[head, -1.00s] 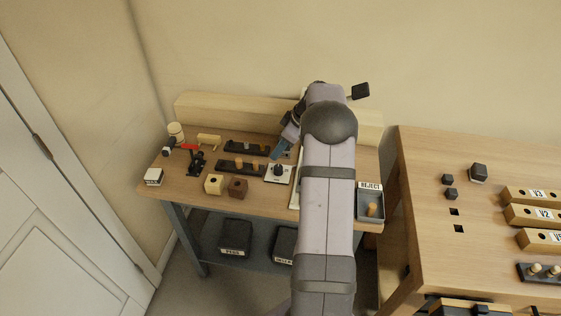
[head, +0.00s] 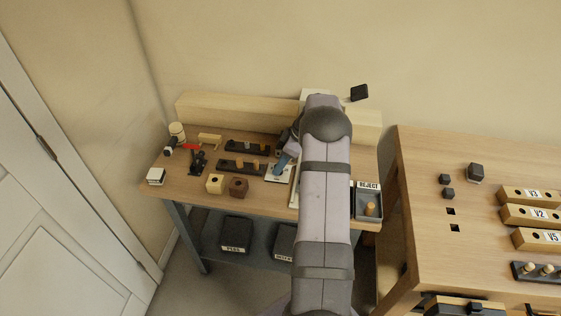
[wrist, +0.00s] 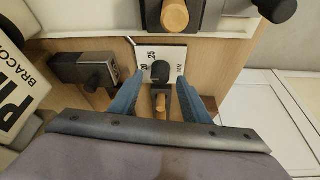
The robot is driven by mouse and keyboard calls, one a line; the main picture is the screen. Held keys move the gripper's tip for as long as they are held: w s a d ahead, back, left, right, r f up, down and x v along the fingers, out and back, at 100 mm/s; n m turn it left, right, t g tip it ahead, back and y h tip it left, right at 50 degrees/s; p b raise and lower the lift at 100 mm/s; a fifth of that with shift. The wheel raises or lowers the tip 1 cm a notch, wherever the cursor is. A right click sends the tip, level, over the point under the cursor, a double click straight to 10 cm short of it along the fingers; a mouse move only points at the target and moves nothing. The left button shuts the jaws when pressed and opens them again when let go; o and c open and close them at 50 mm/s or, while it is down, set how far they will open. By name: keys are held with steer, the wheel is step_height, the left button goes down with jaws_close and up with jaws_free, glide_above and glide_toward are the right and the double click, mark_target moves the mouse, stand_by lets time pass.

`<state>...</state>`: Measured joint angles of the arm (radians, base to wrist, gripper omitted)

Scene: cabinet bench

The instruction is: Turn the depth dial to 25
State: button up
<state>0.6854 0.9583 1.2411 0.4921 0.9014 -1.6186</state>
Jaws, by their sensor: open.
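The depth dial is a black knob (wrist: 160,71) on a white plate (wrist: 172,56) marked with 20 and 25. The 25 is printed at the plate's upper left in the wrist view, with 20 below it. I cannot tell exactly where the knob points. My gripper (wrist: 161,82) is open, with one blue finger on each side of the knob and a gap to both. In the head view my gripper (head: 282,163) is over the dial plate (head: 279,179) and hides the knob.
Dark racks with wooden pegs (head: 243,165) stand left of the dial. A REJECT tray (head: 367,213) is at the right. In the wrist view a dark block (wrist: 85,70) is left of the plate.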

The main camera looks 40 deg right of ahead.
steer(key=shift+w+a+f, duration=0.15)
steer(key=shift+w+f, duration=0.05)
steer(key=shift+f, duration=0.3)
steer(key=c, duration=1)
steer(key=shift+c, duration=0.2)
